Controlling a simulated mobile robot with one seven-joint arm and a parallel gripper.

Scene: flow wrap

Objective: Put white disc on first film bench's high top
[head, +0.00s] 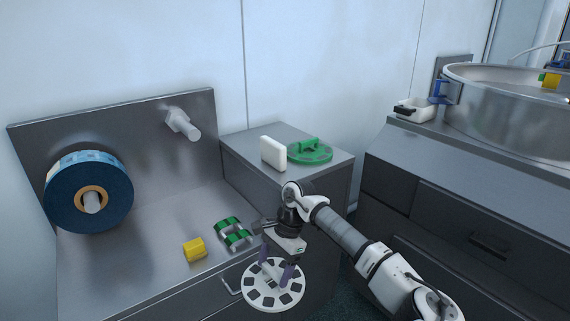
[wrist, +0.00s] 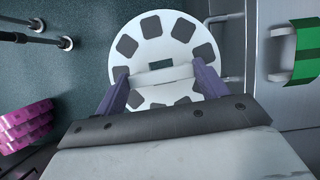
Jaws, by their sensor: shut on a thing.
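The white disc (head: 272,291), a flat wheel with dark slots around it, hangs low in front of the film bench (head: 150,235). My gripper (head: 277,270) points down and is shut on the disc's white raised grip bar. In the wrist view the disc (wrist: 152,48) sits with its bar between the two purple fingers of my gripper (wrist: 160,74). The bench's raised high top (head: 247,141) stands behind and above my gripper. It carries a white block (head: 273,153) and a green disc (head: 310,154) with a handle.
A blue film roll (head: 75,192) hangs on the bench's back panel, beside an empty peg (head: 182,124). A yellow block (head: 194,249) and a green-ended part (head: 234,234) lie on the lower top. A drawer cabinet (head: 460,190) with a large steel bowl (head: 510,110) is at right.

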